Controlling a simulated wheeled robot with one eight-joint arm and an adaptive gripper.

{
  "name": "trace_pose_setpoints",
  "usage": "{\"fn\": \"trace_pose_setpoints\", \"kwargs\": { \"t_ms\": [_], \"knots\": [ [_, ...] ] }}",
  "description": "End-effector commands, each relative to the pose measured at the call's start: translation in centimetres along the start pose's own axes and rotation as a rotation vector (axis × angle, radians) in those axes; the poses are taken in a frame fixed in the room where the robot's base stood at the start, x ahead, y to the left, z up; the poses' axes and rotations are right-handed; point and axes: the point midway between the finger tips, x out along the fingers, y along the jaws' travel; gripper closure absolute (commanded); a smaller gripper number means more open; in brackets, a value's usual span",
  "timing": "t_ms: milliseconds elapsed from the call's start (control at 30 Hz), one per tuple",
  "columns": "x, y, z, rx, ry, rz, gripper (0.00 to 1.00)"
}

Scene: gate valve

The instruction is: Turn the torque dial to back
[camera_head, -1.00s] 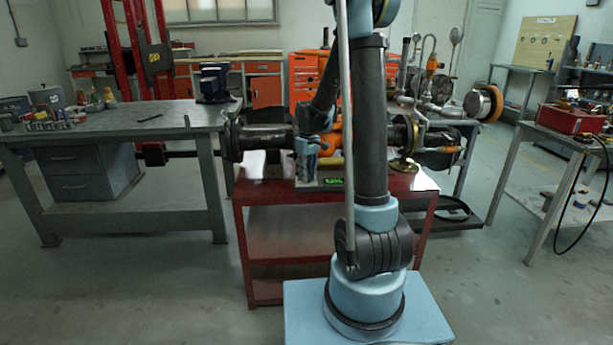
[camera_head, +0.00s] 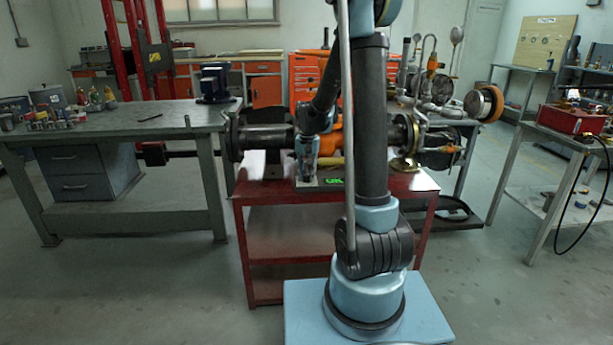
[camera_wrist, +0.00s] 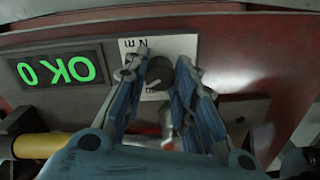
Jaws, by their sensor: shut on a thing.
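The torque dial (camera_wrist: 160,72) is a small dark round knob on a white plate (camera_wrist: 185,44) marked "N m". A pale mark on the knob points to the lower left in the wrist view. My gripper (camera_wrist: 159,70) has its two blue fingers on either side of the knob and is shut on it. A display (camera_wrist: 56,70) beside the plate shows green "OK 0", upside down in the wrist view. In the head view my gripper (camera_head: 306,178) is low at the red cart, next to the green-lit display (camera_head: 333,181). The dial is hidden there.
The red cart (camera_head: 285,248) carries a dark flanged pipe valve (camera_head: 262,138) just behind my gripper. A yellow bar (camera_wrist: 40,146) lies close by in the wrist view. A grey workbench (camera_head: 110,128) stands left, and a table with a red toolbox (camera_head: 572,120) right.

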Motion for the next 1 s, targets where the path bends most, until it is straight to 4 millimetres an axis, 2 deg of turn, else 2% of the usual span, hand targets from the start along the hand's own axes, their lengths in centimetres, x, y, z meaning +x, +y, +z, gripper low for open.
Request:
{"fn": "trace_pose_setpoints", "kwargs": {
  "t_ms": [400, 933, 967, 1000],
  "knots": [
    [-0.01, -0.04, -0.02, 0.176, 0.004, 0.0, 0.99],
    [0.0, -0.09, 0.06, 0.196, 0.003, -0.001, 0.99],
    [0.0, -0.09, 0.06, 0.196, 0.003, -0.001, 0.71],
    [0.0, -0.1, 0.07, 0.196, 0.003, -0.001, 0.62]
  ]
}}
